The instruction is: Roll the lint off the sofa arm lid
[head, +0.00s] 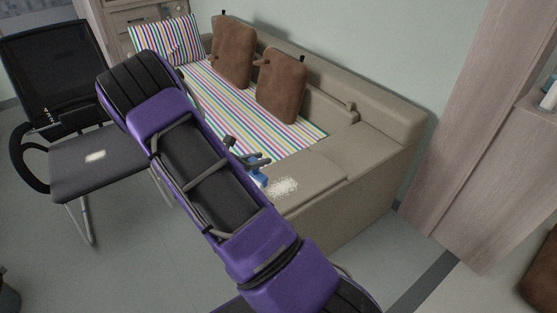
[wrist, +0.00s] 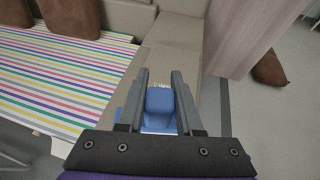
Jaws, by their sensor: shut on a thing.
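The sofa arm lid (head: 322,172) is a flat beige top at the near end of the sofa. It also shows in the wrist view (wrist: 176,58). A patch of white lint (head: 284,187) lies on it, and a little of the lint shows just past my fingers in the wrist view (wrist: 162,84). My gripper (wrist: 161,74) is shut on a blue lint roller (wrist: 160,101), held between the two grey fingers. In the head view the blue roller (head: 259,178) is at the left edge of the lint patch, partly hidden by my arm. I cannot tell whether it touches the lid.
The sofa seat has a striped cover (head: 225,98) with brown cushions (head: 281,86) against the back. A black chair (head: 95,165) with a small white patch on its seat stands at left. A wooden cabinet (head: 455,140) stands at right. Grey floor between sofa and cabinet is clear.

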